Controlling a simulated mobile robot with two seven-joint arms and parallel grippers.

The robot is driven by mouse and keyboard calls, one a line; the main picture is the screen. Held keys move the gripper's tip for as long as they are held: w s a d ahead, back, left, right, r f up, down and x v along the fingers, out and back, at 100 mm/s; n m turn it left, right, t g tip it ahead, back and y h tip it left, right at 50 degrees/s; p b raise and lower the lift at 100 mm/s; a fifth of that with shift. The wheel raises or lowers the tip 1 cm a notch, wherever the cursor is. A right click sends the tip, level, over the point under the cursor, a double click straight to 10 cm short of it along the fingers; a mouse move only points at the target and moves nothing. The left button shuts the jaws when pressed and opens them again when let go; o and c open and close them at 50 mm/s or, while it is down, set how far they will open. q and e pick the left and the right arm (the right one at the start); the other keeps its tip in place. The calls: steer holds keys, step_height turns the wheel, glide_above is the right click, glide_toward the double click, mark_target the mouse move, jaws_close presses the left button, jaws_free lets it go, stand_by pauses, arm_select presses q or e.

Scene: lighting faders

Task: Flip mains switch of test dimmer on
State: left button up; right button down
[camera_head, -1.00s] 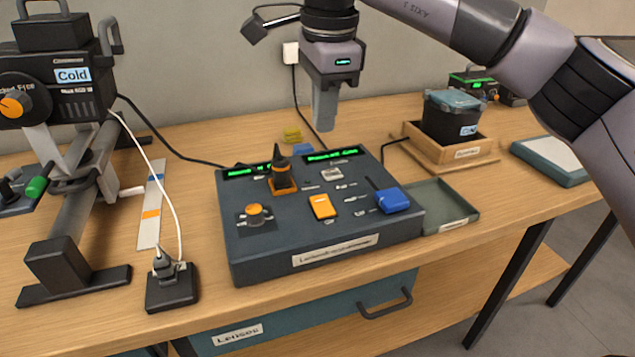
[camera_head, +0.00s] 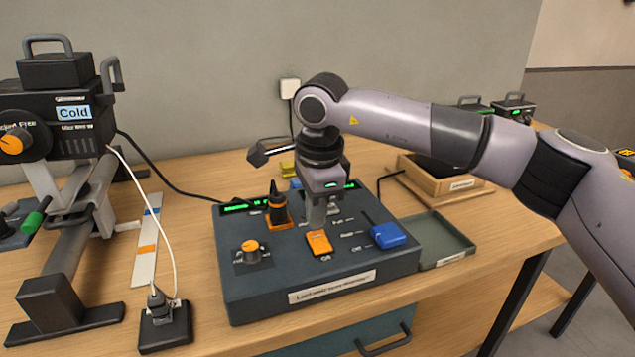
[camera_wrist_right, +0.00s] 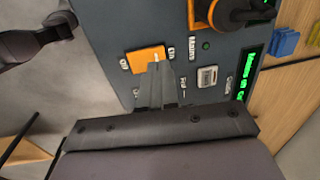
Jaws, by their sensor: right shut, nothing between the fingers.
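The test dimmer is a dark blue-grey console (camera_head: 240,297) on the wooden table. Its mains switch is an orange rocker (camera_head: 319,244) on the sloped top panel, also in the right wrist view (camera_wrist_right: 143,58) beside a "Mains" label. My right gripper (camera_head: 316,226) is shut and empty, pointing down at the rocker's far edge. In the wrist view its fingertips (camera_wrist_right: 156,66) overlap the rocker's edge; I cannot tell whether they press on it. The fingers hide part of the rocker, so its tilt is unclear. My left gripper is not in view.
A green-grey tray (camera_head: 440,238) adjoins the console's right. A lamp (camera_head: 65,125) and a socket block (camera_head: 165,326) stand left.

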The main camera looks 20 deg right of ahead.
mark_target(315, 235)
steer(key=shift+w+f, duration=0.15)
steer(key=shift+f, duration=1.05)
steer(key=shift+f+b, duration=0.35)
steer(key=shift+f, duration=0.15)
steer(key=shift+r, duration=0.25)
